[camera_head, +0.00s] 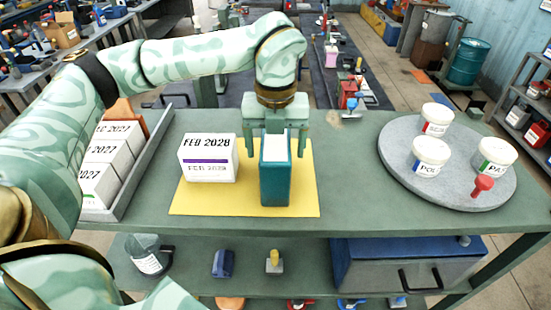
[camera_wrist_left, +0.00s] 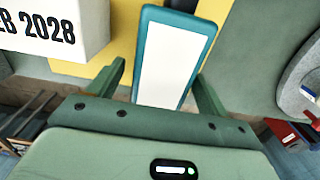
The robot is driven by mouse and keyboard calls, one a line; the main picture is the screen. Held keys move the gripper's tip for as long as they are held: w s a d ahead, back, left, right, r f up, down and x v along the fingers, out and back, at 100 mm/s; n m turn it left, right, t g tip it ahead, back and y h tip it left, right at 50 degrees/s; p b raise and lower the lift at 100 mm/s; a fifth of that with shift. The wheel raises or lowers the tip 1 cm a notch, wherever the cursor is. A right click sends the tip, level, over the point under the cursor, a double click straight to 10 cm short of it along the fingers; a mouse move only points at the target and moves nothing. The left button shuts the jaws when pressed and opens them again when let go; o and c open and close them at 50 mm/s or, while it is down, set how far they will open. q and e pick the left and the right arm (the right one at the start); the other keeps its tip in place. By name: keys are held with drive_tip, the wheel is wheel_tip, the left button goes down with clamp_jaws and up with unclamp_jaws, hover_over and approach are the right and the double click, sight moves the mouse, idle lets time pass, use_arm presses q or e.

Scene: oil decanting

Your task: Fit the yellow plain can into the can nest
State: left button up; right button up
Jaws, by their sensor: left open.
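I see no yellow plain can and no can nest that I can make out in either view. My left gripper (camera_head: 276,148) is open, pointing down over a teal upright block with a white top (camera_head: 275,183) that stands on a yellow mat (camera_head: 200,203). Its fingers are on either side of the block, apart from it as far as I can tell. In the left wrist view the block (camera_wrist_left: 172,60) shows between the open fingers (camera_wrist_left: 162,85). My right gripper is not in view.
A white FEB 2028 box (camera_head: 208,158) stands left of the block. A grey tray (camera_head: 150,165) holds dated boxes at the left. A round grey turntable (camera_head: 400,175) carries white tubs (camera_head: 431,155) at the right. Small items, one yellow-topped (camera_head: 274,258), sit on the lower shelf.

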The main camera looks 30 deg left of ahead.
use_arm(q)
drive_tip(key=c, duration=1.3)
drive_tip(key=shift+c, duration=1.4)
drive_tip(key=shift+r, duration=0.15)
